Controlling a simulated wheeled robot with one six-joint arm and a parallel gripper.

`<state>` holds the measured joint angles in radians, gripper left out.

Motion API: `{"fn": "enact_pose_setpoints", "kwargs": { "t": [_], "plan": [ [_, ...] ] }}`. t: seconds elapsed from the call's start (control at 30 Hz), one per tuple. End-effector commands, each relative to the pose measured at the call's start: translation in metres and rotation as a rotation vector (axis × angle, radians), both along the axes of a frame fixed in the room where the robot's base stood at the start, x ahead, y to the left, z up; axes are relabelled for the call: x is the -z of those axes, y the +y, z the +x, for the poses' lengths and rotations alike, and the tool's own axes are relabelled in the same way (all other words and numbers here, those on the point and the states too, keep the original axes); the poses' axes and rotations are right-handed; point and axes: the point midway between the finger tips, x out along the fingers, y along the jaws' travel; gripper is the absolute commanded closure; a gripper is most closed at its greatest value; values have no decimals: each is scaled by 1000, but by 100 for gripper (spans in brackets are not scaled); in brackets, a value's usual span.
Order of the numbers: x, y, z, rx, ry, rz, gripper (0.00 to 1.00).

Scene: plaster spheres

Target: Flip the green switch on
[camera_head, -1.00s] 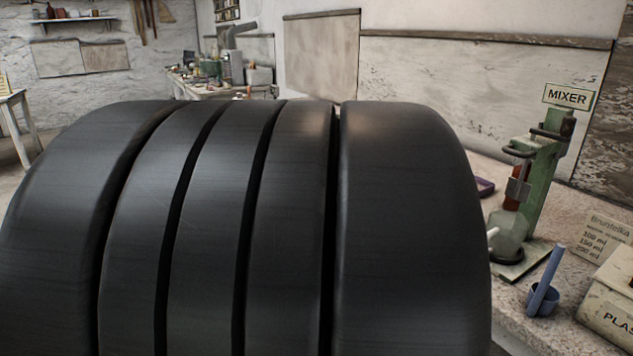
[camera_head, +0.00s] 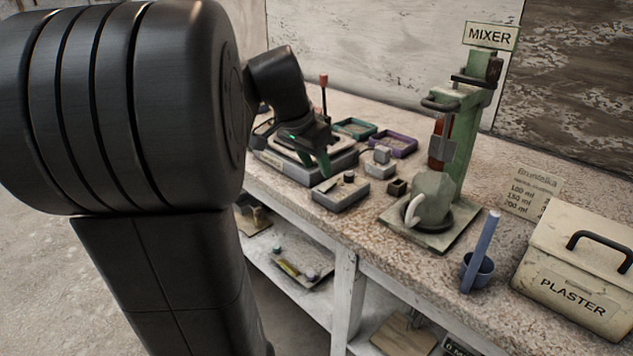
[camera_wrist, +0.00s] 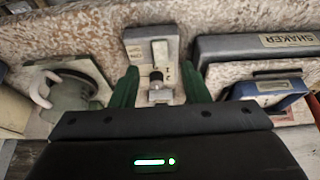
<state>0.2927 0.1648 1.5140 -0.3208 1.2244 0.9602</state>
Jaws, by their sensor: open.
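A small grey control box (camera_head: 341,192) with a dark knob on top sits on the bench between the shaker and the mixer. In the wrist view the box (camera_wrist: 138,50) lies beyond and between my fingers, with a dark round knob and a pale metal part near its edge. I cannot make out a green switch or its position on it. My gripper (camera_head: 312,158) is above the bench, close to the box, with its fingers pointing down. In the wrist view my gripper (camera_wrist: 158,70) has its two dark green fingers spread, with nothing held between them.
The shaker (camera_head: 300,165) with a red-tipped lever stands left of the box. The green mixer (camera_head: 463,140) with a jug (camera_head: 432,198) stands right. Trays, a blue cup (camera_head: 480,270) and a plaster bin (camera_head: 575,275) are also on the bench (camera_head: 400,260).

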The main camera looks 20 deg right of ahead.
Motion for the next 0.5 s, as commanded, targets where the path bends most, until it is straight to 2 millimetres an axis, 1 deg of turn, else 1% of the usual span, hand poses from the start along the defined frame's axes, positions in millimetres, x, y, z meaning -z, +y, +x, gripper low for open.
{"fn": "enact_pose_setpoints", "kwargs": {
  "t": [0.03,0.1,0.2,0.33,0.5],
  "plan": [
    [13,-4,1,1,2,1,58],
    [25,-9,3,1,2,1,58],
    [38,-14,5,0,1,1,58],
    [49,-18,7,-1,1,1,58],
    [53,-20,8,-1,0,0,58]
  ]
}}
